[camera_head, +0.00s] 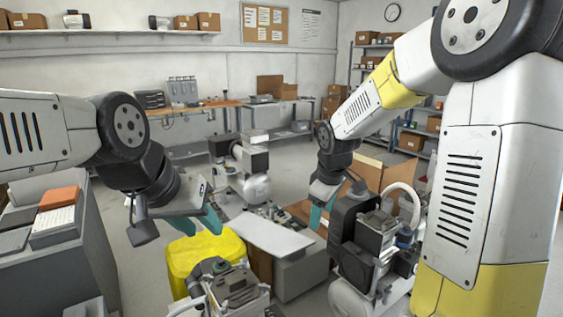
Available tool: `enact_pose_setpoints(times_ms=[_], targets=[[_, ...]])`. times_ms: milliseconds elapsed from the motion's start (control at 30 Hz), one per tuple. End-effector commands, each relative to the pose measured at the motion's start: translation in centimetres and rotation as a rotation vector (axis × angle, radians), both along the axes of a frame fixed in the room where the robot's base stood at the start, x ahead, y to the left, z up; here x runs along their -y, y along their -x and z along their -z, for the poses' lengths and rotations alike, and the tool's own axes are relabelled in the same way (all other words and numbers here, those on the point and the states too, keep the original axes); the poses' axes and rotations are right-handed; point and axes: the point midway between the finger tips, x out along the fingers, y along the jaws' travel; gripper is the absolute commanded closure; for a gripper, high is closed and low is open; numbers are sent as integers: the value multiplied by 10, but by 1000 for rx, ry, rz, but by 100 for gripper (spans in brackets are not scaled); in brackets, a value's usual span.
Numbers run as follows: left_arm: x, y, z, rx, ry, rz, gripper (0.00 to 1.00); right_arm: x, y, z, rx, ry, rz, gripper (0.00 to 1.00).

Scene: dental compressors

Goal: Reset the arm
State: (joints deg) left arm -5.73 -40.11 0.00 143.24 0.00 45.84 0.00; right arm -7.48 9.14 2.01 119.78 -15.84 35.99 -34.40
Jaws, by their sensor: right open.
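My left gripper (200,226) is at the left of centre, pointing down above a yellow bin (190,252). Its two teal fingers are apart with nothing seen between them. My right gripper (322,213) hangs right of centre, teal fingers down, beside a dental compressor (368,232) with a white hose. Its fingers are open, and no held thing shows. A second compressor (236,288) stands at the front below my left gripper. A third compressor (252,182) is farther back, between the two arms.
A white panel (262,235) and a grey box (302,272) lie between the grippers. A large cardboard box (385,172) is behind the right compressor. A grey cabinet (88,252) with an orange box (60,198) stands at left. Open floor lies farther back.

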Motion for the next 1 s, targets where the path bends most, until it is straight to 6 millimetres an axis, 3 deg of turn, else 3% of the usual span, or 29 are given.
enact_pose_setpoints(times_ms=[33, 200, 400, 533, 700, 1000], targets=[[0, 0, 0, 0, 0, 0, 64, 7, 16, -21, 22, -30, 67, 40], [0, 0, 0, 0, 0, 0, 64, 21, 74, -67, 67, -149, 300, 40], [0, 0, 0, 0, 0, 0, 64, 31, 145, -100, 105, -312, 552, 40], [0, 0, 0, 0, 0, 0, 64, 32, 181, -108, 118, -409, 678, 40], [0, 0, 0, 0, 0, 0, 64, 31, 208, -110, 121, -487, 772, 40], [0, 0, 0, 0, 0, 0, 64, 31, 214, -109, 121, -506, 794, 40]])
